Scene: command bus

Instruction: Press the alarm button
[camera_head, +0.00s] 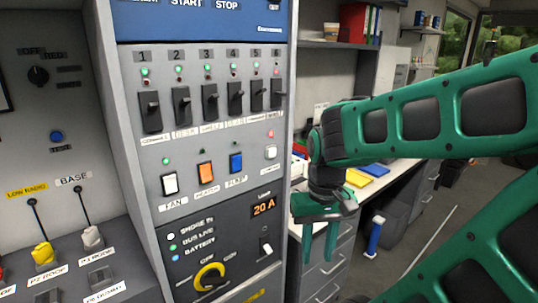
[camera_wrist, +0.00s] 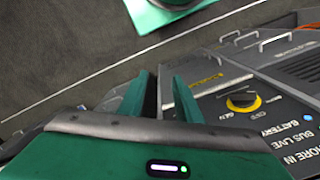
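The grey switch panel (camera_head: 217,120) stands at the centre left in the head view. No button legible as "alarm" shows. A white button (camera_head: 271,152) with a red light above it sits at the panel's right edge; its label is too small to read. A blue round button (camera_head: 56,136) is on the wall panel at the left. My gripper (camera_head: 320,258) points down to the right of the panel, its two green fingers apart and empty. In the wrist view my gripper (camera_wrist: 164,82) also shows a gap, with the panel's lower part upside down beyond it.
A yellow rotary knob (camera_head: 209,277) is low on the panel, with white, orange and blue rocker switches (camera_head: 205,172) above it. A desk (camera_head: 395,172) with drawers and a blue-and-white cylinder (camera_head: 375,236) are behind my arm.

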